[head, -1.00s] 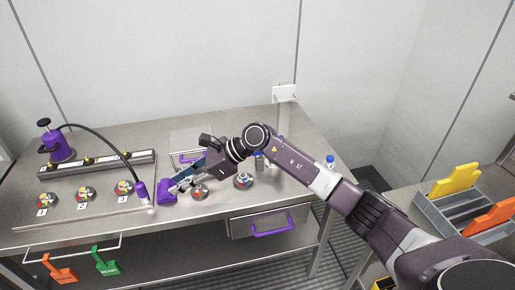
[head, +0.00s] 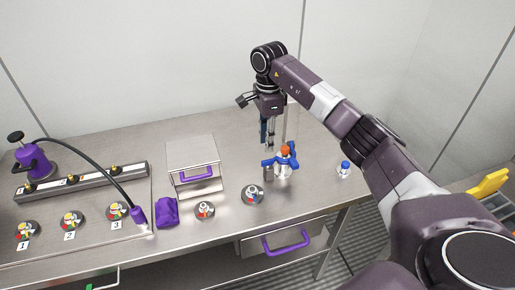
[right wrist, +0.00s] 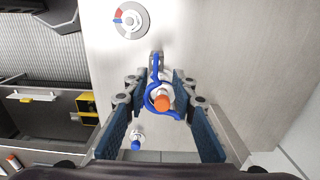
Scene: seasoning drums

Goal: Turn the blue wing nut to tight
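A blue wing nut (head: 280,162) stands on the bench right of centre, around an upright post with an orange top (head: 285,150). In the right wrist view the blue wing nut (right wrist: 156,72) shows as a ring with a long arm pointing up the picture. My right gripper (head: 273,140) points down directly above it. In the right wrist view my right gripper (right wrist: 163,90) is open, its blue pads on either side of the nut and orange top; I see gaps and no clear contact. My left gripper is not in view.
A dial disc (head: 252,194) sits left of the nut, a second disc (head: 204,210) further left. A small blue-capped bottle (head: 344,169) stands to the right. A metal box with purple handle (head: 193,165) and a purple cloth-like block (head: 167,212) stand left.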

